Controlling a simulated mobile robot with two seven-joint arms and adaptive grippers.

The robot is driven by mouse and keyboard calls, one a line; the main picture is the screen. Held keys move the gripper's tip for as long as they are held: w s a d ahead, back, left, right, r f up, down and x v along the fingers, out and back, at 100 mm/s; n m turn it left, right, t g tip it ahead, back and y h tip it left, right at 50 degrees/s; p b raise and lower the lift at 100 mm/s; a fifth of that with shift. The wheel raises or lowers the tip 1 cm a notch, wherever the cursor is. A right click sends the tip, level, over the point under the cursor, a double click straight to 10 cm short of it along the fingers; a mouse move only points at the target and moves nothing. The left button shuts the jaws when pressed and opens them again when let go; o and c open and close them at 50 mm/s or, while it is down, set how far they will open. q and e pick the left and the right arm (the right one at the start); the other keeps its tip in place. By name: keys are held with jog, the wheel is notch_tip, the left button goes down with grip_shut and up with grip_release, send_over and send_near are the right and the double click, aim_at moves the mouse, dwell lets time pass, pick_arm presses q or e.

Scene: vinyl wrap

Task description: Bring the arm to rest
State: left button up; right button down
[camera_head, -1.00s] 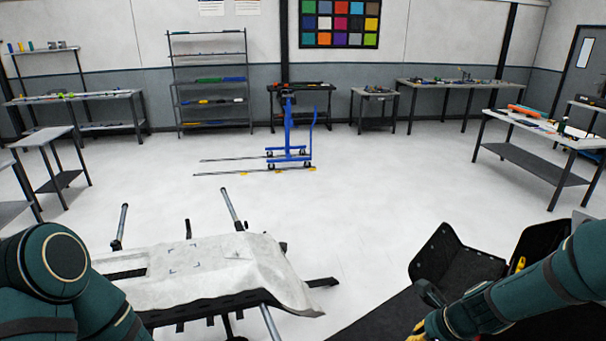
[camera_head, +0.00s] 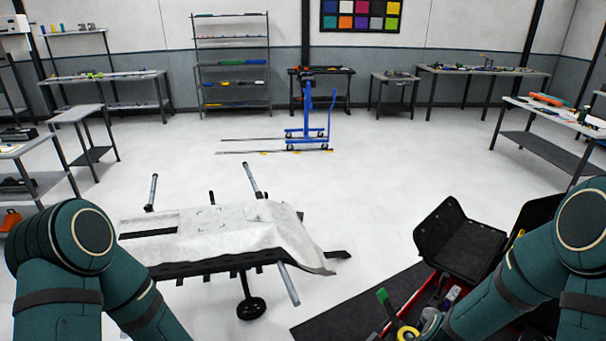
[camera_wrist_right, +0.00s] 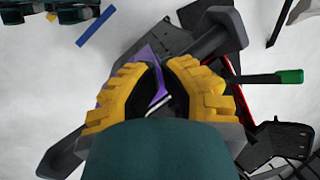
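My right gripper (camera_wrist_right: 160,78) shows in the right wrist view with its two yellow fingers apart. A purple item (camera_wrist_right: 152,60) shows in and beyond the gap, and nothing looks clamped. In the head view my right arm (camera_head: 505,290) reaches down over the open tool case at lower right. Its fingers are hard to make out there. My left arm (camera_head: 75,245) is bent at the lower left, and its gripper is out of view.
A wheeled stand carries a draped pale panel (camera_head: 240,228). The black case (camera_head: 460,240) stands open, with a green-handled tool (camera_head: 386,303) in front. A blue lift cart (camera_head: 306,125) stands farther back.

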jog(key=s+a+f+n+y, duration=0.1)
jog(key=s+a+f+n, duration=0.2)
jog(key=a+n, duration=0.25)
jog(key=s+a+f+n+y, duration=0.1)
jog(key=s+a+f+n, duration=0.2)
jog(key=a+n, duration=0.3)
pick_arm(q)
notch_tip(320, 180, down, 12)
jog(key=s+b, duration=0.1)
jog(key=b, duration=1)
jog(key=shift+s+d, duration=0.2)
jog(key=shift+d, duration=0.05)
jog(key=shift+c, duration=0.3)
pick_arm(e)
notch_tip(320, 180, down, 12)
jog(key=n, duration=0.1)
jog(key=shift+n, duration=0.35)
